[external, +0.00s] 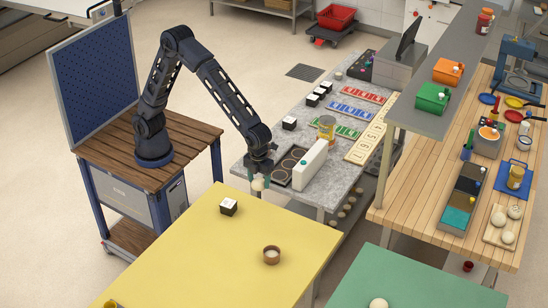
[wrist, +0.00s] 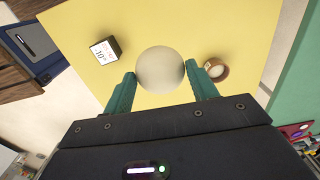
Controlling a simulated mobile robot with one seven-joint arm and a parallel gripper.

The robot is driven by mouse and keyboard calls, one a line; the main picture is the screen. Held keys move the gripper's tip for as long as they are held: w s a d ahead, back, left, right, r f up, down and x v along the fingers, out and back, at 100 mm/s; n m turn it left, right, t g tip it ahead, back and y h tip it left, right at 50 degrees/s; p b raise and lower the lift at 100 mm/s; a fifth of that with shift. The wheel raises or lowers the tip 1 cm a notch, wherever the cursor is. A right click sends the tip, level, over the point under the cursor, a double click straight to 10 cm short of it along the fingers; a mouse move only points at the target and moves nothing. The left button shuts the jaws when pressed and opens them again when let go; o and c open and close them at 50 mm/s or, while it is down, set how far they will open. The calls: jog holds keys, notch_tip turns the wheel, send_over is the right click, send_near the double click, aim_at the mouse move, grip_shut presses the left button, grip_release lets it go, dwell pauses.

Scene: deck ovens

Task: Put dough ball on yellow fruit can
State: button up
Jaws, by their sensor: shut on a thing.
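My gripper (external: 259,175) is shut on a pale dough ball (external: 258,185). The ball hangs in the air near the front left corner of the grey counter and the back edge of the yellow table. In the wrist view the dough ball (wrist: 160,68) sits between the two green fingers of my gripper (wrist: 161,86).
A white upright block (external: 309,165) and a dark tray with round hollows (external: 287,166) lie between my gripper and the can. The yellow table (external: 215,250) holds a black-and-white cube (external: 228,207) and a brown cup (external: 271,255). A shelf (external: 430,75) overhangs at the right.

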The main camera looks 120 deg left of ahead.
jog(key=w+a+r+n, duration=0.1)
jog(key=w+a+r, duration=0.15)
jog(key=a, duration=0.45)
jog(key=w+a+r+n, duration=0.1)
jog(key=w+a, duration=0.2)
jog(key=a, duration=0.3)
notch_tip(320, 180, up, 12)
jog(key=n, duration=0.7)
send_over(327, 119)
jog(key=f, duration=1.9)
jog(key=shift+w+d+f, duration=0.1)
jog(key=shift+w+f, duration=0.1)
jog(key=shift+f, duration=0.15)
jog(key=shift+f, duration=0.1)
jog(key=o, duration=0.9)
jog(key=shift+o, duration=0.3)
